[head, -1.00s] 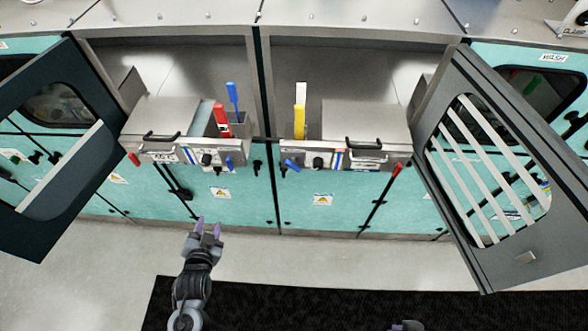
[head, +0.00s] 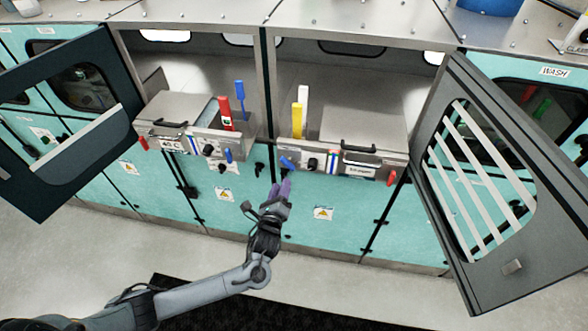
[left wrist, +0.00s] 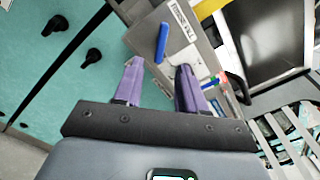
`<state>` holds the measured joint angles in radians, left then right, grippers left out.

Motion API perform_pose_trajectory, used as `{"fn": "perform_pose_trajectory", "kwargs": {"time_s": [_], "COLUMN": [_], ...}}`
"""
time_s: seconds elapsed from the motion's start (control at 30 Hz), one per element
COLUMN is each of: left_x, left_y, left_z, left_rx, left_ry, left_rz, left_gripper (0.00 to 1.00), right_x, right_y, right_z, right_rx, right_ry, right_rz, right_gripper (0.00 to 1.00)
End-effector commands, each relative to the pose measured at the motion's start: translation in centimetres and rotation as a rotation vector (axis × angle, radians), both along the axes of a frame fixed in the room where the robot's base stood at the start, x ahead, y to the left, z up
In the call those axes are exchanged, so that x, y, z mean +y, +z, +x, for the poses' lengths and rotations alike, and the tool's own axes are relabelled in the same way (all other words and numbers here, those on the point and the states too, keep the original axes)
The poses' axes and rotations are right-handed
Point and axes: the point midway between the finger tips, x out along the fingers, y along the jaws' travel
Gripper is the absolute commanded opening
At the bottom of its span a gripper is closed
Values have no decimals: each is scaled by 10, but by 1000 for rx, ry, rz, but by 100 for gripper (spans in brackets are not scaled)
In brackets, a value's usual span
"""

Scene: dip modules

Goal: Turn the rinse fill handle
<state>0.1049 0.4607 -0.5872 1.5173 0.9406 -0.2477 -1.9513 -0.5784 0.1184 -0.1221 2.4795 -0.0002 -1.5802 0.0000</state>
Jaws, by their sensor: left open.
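The rinse fill handle is a small blue lever (head: 288,162) on the front panel of the right-hand module. In the left wrist view the blue lever (left wrist: 161,43) stands beside a printed label, ahead of and between my fingertips. My left gripper (head: 281,188) has purple fingers. It is open and empty, just below and in front of the lever, apart from it. It also shows in the left wrist view (left wrist: 159,70) with a wide gap between the fingers. My right gripper is not in view.
The left module has its own blue lever (head: 228,155). A black knob (head: 313,164) and a red lever (head: 391,178) share the right module's panel. Open dark doors stand at left (head: 45,188) and right (head: 447,170).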

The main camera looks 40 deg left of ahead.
Motion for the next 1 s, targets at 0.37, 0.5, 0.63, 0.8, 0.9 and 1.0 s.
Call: {"fn": "perform_pose_trajectory", "kwargs": {"time_s": [0.37,0.5,0.63,0.8,0.9,1.0], "left_x": [23,31,38,42,43,43], "left_y": [3,2,1,1,1,1], "left_z": [49,68,82,92,94,94], "left_rx": [-3,-3,-2,-1,-3,-2], "left_ry": [1,1,1,-1,-1,-1], "left_rz": [-3,-4,-3,-5,-5,-6], "left_gripper": [40,40,40,40,40,40], "right_x": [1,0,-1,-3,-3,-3], "right_y": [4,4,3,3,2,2], "right_z": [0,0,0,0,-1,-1], "right_rx": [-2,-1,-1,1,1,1], "right_ry": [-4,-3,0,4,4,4], "right_rz": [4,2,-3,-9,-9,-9], "right_gripper": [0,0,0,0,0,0]}}
